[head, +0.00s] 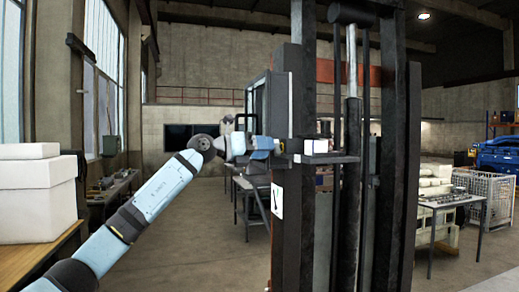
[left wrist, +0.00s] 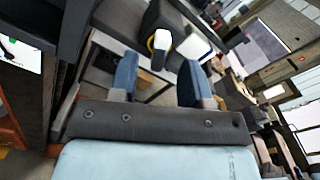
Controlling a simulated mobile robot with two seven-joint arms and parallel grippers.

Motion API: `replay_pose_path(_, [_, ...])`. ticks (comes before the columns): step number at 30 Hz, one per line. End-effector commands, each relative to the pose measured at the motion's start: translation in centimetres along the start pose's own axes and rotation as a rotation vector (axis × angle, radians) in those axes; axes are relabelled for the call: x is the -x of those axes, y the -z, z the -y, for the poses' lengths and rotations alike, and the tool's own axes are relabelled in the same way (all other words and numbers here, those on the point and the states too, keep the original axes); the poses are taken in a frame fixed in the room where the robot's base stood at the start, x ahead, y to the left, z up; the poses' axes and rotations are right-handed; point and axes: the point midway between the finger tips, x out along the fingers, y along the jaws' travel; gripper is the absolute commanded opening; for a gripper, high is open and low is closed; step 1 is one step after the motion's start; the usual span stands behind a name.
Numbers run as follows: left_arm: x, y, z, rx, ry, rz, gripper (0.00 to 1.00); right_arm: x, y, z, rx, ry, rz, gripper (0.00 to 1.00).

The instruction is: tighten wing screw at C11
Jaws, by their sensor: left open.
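My left gripper (head: 277,147) reaches in from the left and its tip is close to the dark upright mast. In the left wrist view its two blue fingers (left wrist: 159,68) are apart, with nothing held between them. A small part with a white face, a yellow band and a dark stem (left wrist: 161,42) lies just beyond the gap between the fingertips. It may be the wing screw, but I cannot tell for sure. In the head view I cannot make out the wing screw or a C11 mark. My right gripper is in neither view.
The dark mast (head: 292,240) stands tall in the middle, with small white blocks (head: 317,146) on a bracket just right of my gripper. White boxes (head: 38,205) stand on a wooden table at left. A workbench (head: 250,186) stands behind. Open floor lies left of the mast.

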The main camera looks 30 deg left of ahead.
Motion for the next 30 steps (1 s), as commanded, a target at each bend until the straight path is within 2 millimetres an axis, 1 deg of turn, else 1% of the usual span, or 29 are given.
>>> replay_pose_path(18, [-2.5, 0.0, 0.0, 0.000, 0.000, 0.000, 0.44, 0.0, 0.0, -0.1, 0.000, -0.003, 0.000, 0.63])
replay_pose_path(27, [-2.6, 0.0, 0.0, -0.001, -0.001, 0.000, 0.44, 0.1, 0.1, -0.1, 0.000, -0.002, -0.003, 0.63])
replay_pose_path(29, [-2.6, 0.0, 0.0, -0.001, -0.001, 0.000, 0.30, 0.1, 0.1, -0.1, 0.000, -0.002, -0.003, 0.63])
replay_pose_path(30, [-2.6, 0.0, 0.0, -0.001, -0.001, 0.000, 0.21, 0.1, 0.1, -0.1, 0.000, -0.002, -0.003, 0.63])
